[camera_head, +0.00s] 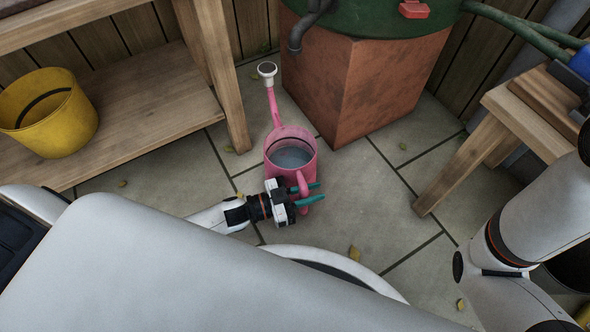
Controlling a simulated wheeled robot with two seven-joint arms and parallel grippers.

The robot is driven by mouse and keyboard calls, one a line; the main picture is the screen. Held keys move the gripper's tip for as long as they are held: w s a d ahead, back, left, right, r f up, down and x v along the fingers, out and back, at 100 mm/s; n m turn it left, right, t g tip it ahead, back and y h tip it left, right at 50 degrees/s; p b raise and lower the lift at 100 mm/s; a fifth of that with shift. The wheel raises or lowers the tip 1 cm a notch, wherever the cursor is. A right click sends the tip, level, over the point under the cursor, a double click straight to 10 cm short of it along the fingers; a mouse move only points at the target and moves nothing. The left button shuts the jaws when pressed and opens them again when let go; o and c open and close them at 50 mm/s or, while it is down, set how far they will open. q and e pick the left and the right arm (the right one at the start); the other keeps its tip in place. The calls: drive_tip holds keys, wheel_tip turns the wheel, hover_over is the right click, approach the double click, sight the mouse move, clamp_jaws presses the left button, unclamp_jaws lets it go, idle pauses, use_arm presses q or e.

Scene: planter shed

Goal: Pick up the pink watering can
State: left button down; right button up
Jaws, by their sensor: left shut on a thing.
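The pink watering can (307,138) stands on the tiled floor near the middle of the view. Its spout points away from me and ends in a pale rose. Its handle faces me, and the inside looks grey, perhaps with water in it. My left gripper (307,194) is at the handle, with its green fingers on either side of it, shut on it. The lower part of the can is partly hidden by the gripper. My right arm (540,225) shows at the right edge, but its gripper is not in view.
A yellow bucket (62,128) sits on the low wooden shelf (150,112) at left. A brick-coloured block (375,85) bears a green barrel (375,18) behind the can. A wooden bench (470,160) stands at right. Dry leaves lie on the open floor tiles.

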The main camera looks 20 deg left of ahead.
use_arm(q)
drive_tip(key=shift+r, duration=0.3)
